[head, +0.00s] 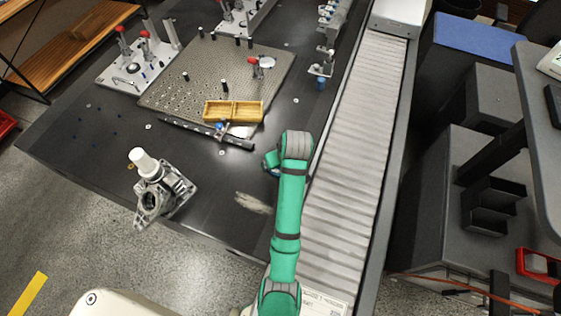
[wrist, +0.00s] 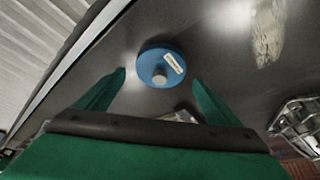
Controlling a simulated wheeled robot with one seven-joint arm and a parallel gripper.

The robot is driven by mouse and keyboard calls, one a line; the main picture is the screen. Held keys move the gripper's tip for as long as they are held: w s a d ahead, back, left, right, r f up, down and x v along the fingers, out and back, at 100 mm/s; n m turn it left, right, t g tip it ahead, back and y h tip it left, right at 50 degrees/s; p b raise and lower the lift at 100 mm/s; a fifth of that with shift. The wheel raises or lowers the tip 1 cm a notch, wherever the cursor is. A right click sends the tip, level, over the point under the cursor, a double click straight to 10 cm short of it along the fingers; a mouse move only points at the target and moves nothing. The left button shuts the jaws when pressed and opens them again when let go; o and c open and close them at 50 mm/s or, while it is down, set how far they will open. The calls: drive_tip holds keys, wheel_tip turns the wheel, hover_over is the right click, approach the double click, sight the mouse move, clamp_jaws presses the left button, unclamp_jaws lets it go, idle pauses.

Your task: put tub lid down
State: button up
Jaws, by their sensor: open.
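The tub lid (wrist: 152,58) is a round blue disc with a pale grey knob and a small white label. In the wrist view it appears to lie on the dark table, knob facing me. My gripper (wrist: 159,78) is open, with one green finger on each side of the lid in the picture. A gap shows between the fingers and the lid, and nothing is held. In the head view my green arm reaches over the table's right side.
A roller conveyor (head: 348,170) runs along the table's right side. A metal casting with a white cylinder (head: 146,163) stands at left. A wooden tray (head: 233,111) sits on the perforated plate (head: 190,88) behind. A pale smudge (head: 254,203) marks the table. The table (head: 90,150) is mostly clear at left.

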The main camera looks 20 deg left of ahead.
drive_tip(key=v, duration=0.4)
drive_tip(key=shift+s+d+r, duration=0.1)
drive_tip(key=shift+d+r, duration=0.05)
drive_tip(key=shift+r, duration=0.2)
drive_tip(key=shift+s+r, duration=0.2)
drive_tip(key=shift+r, duration=0.05)
